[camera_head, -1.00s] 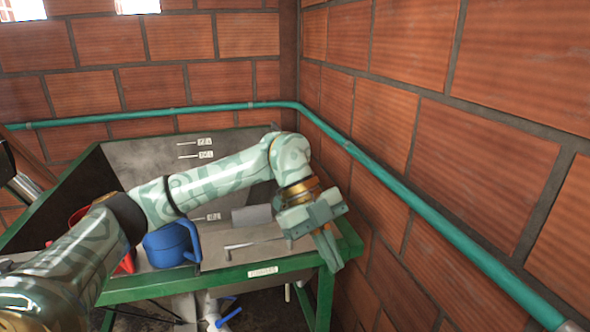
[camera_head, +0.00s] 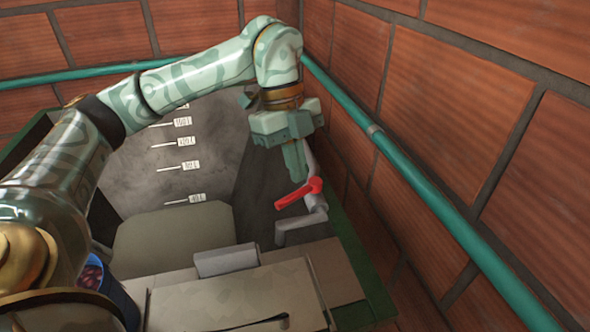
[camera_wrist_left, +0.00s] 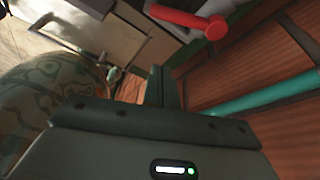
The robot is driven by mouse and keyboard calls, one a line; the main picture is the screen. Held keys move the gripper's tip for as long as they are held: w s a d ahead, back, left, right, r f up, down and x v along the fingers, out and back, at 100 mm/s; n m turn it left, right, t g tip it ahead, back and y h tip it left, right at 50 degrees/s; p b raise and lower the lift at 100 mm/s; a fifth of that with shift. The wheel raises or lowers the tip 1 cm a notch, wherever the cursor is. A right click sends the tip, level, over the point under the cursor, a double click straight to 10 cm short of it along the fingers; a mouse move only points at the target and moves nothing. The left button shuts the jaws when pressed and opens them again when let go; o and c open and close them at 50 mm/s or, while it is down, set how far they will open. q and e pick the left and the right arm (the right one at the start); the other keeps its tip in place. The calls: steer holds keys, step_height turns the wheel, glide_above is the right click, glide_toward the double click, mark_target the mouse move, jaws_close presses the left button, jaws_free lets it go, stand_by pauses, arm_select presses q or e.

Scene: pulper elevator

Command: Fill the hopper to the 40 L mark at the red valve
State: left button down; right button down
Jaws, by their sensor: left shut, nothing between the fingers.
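The grey hopper (camera_head: 150,178) fills the middle of the head view, with a column of labelled level marks on its back wall. The lowest label (camera_head: 197,198) is too small to read surely. A red valve handle (camera_head: 299,193) sits on a grey pipe at the hopper's right side. My left gripper (camera_head: 298,176) is shut and empty, its fingertips pointing down just above the red handle; I cannot tell if they touch. In the left wrist view the red handle (camera_wrist_left: 190,20) lies beyond the shut fingers (camera_wrist_left: 158,85). My right gripper is not in view.
A blue container (camera_head: 112,290) with dark red contents is partly hidden behind my left arm. A teal pipe (camera_head: 400,175) runs along the brick wall (camera_head: 440,90) close on the right. A grey metal cover (camera_head: 235,300) lies at the hopper's front.

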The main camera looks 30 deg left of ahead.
arm_select(q)
glide_toward(298, 218)
steer(key=x, duration=0.2)
steer(key=d+x, duration=0.1)
steer(key=x, duration=0.2)
steer(key=shift+s+d, duration=0.2)
steer(key=shift+w+a, duration=0.15)
steer(key=shift+a, duration=0.5)
